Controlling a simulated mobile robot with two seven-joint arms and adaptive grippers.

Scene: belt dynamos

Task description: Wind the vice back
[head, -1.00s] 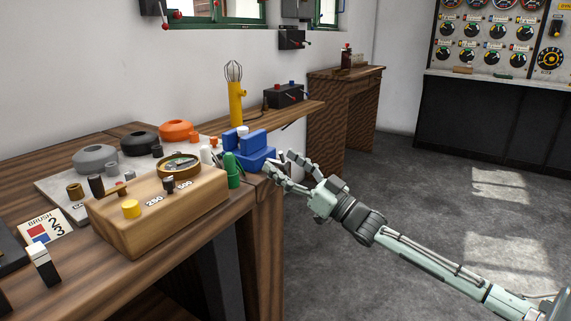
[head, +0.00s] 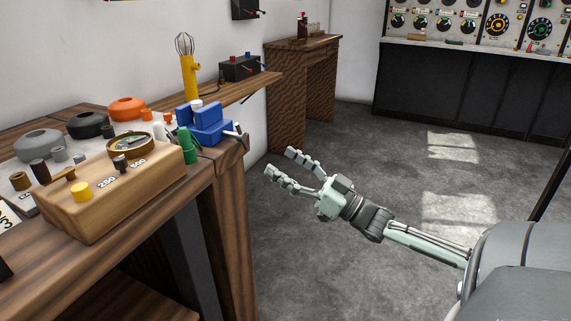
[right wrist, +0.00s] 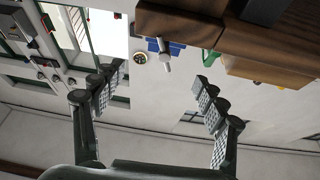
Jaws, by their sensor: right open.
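The blue vice (head: 209,130) stands at the right end of the wooden bench, with a pale grey handle (head: 236,132) on its right side. My right gripper (head: 279,162) is open and empty in the air to the right of the bench end, apart from the handle. In the right wrist view the handle (right wrist: 166,56) and a little of the blue vice (right wrist: 155,45) show beyond my open fingers (right wrist: 161,74), below the bench edge in the picture. My left gripper is not in view.
The floor (head: 340,140) right of the bench is clear.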

